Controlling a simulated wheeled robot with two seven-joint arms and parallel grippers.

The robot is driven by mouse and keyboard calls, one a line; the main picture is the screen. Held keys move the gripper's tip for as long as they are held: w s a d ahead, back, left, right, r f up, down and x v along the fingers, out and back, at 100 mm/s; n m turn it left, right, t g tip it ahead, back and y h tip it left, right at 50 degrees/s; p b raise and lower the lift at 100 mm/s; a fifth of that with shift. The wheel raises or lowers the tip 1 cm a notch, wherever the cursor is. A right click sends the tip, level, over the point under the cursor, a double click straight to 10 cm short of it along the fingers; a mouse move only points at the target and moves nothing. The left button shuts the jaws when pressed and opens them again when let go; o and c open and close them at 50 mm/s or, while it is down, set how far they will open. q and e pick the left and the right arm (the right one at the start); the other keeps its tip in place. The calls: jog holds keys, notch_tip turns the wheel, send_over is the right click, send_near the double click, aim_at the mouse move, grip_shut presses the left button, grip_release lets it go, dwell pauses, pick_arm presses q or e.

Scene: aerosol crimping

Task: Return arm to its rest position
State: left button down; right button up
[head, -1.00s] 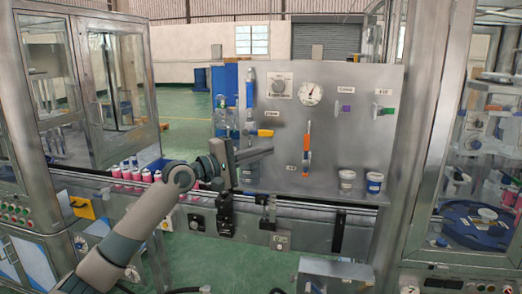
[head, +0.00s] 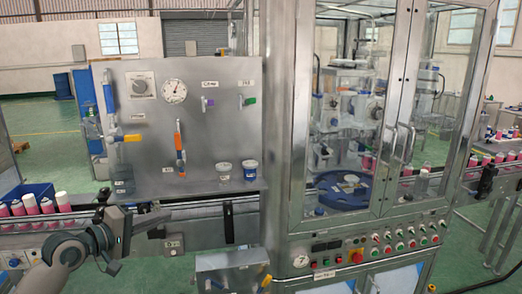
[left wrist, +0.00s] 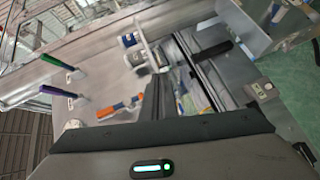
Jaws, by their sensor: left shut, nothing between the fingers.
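My left gripper (head: 150,216) is in the lower left of the head view, in front of the conveyor rail below the steel control panel (head: 215,120). Its fingers point right, are closed together and hold nothing. In the left wrist view, the dark gripper body fills the bottom, and the panel with its green (left wrist: 57,61), purple (left wrist: 58,91) and orange (left wrist: 118,108) handles lies beyond it. My right gripper is in neither view.
A glass-doored machine (head: 385,110) with a blue turntable (head: 345,190) stands right of the panel. Two small tubs (head: 250,171) sit at the panel's foot. Pink cans (head: 30,205) stand at the left. A steel box (head: 232,270) juts out at the lower front.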

pick_arm(q)
jog(key=s+d+f+m+g+y, duration=0.2)
jog(key=s+d+f+m+g, duration=0.15)
jog(key=s+f, duration=0.85)
jog(key=s+d+f+m+g+y, duration=0.3)
jog(key=s+f, duration=0.6)
jog(key=f, duration=0.7)
jog(key=s+a+f+m+g+y, duration=0.1)
jog(key=s+f, duration=0.2)
jog(key=s, duration=0.6)
jog(key=s+f+m+g+y, duration=0.1)
jog(key=s+f+m+y, duration=0.15)
jog(key=s, duration=0.55)
jog(key=s+a+f+m+g, duration=0.1)
jog(key=s+f, duration=0.2)
jog(key=s, duration=0.6)
notch_tip(320, 180, down, 32)
jog(key=g+b, duration=0.2)
jog(key=b, duration=0.2)
jog(key=s+a+f+b, duration=0.3)
jog(key=s+f, duration=1.5)
jog(key=f, duration=0.3)
jog(key=shift+s+f+g, duration=0.15)
jog(key=shift+s+g, duration=0.2)
